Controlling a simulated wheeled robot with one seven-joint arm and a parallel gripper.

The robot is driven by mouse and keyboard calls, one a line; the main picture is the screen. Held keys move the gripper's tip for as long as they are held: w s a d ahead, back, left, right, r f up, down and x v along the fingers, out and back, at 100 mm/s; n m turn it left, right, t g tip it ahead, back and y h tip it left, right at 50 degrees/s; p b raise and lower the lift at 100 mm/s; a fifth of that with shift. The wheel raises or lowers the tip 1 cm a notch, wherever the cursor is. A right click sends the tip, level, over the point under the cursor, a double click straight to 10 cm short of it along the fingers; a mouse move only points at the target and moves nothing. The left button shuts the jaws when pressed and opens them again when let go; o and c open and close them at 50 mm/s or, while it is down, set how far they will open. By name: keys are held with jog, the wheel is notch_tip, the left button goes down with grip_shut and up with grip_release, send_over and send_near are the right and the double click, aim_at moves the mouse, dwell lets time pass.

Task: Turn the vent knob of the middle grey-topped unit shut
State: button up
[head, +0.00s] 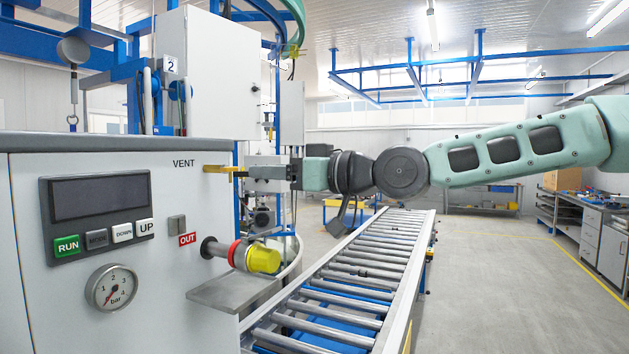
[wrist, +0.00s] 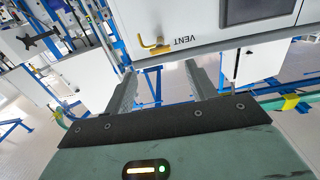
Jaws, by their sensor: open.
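The grey-topped unit (head: 90,143) stands at the left of the head view, with a white front and a VENT label. Beside the label is the yellow vent handle (head: 215,169), a bent lever standing out from the front; it also shows in the wrist view (wrist: 155,47), beside VENT. My gripper (head: 248,173) is level with the handle and just right of it in the head view. In the wrist view my gripper (wrist: 159,70) is open, its two fingers apart, with the handle just beyond the tips and between them. I see no contact.
Below the handle, a pipe with a red ring and yellow cap (head: 263,259) sticks out by the OUT label, above a grey shelf (head: 235,289). The front has a dark display (head: 98,196), buttons and a gauge (head: 113,287). A roller conveyor (head: 350,275) runs alongside; floor is clear right.

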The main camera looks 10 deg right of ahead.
jog(key=b+v, duration=0.1)
jog(key=v, duration=0.5)
jog(key=shift+s+d, duration=0.25)
jog(key=shift+d, duration=0.1)
